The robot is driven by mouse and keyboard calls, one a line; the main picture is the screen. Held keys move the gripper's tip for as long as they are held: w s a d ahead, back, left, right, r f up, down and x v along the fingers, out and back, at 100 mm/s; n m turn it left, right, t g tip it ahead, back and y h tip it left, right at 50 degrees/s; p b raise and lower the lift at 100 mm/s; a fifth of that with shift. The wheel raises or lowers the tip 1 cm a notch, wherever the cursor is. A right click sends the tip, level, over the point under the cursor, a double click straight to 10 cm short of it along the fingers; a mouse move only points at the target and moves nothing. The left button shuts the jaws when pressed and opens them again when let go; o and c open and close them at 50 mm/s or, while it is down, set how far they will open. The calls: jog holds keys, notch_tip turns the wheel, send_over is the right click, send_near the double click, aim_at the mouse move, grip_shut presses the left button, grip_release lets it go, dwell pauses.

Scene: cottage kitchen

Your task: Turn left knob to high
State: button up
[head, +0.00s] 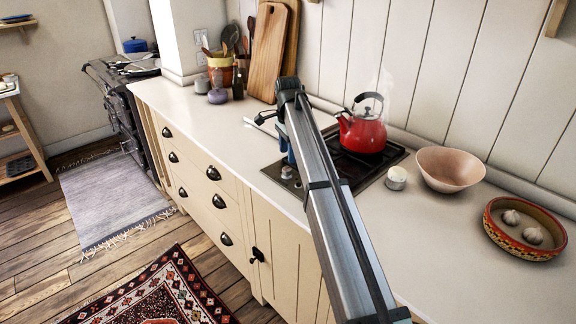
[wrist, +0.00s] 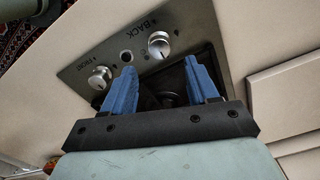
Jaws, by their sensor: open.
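The hob's control panel (wrist: 78,68) carries two round metal knobs. One knob (wrist: 100,78) is at the left in the wrist view, outside the left finger. The other knob (wrist: 158,45) is at the upper middle, just past the gap between the fingers. The panel is seen turned round there, so I cannot tell for sure which is the left knob. My gripper (wrist: 160,66) is open, its blue fingers apart with nothing between them. In the head view my arm partly hides the gripper and the panel (head: 287,174).
A steaming red kettle (head: 362,132) stands on the black hob (head: 380,160). Cutting boards (head: 268,55) lean at the back wall.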

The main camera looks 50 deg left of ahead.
aim_at(288, 168)
jog(key=shift+f, duration=3)
jog(key=c, duration=1)
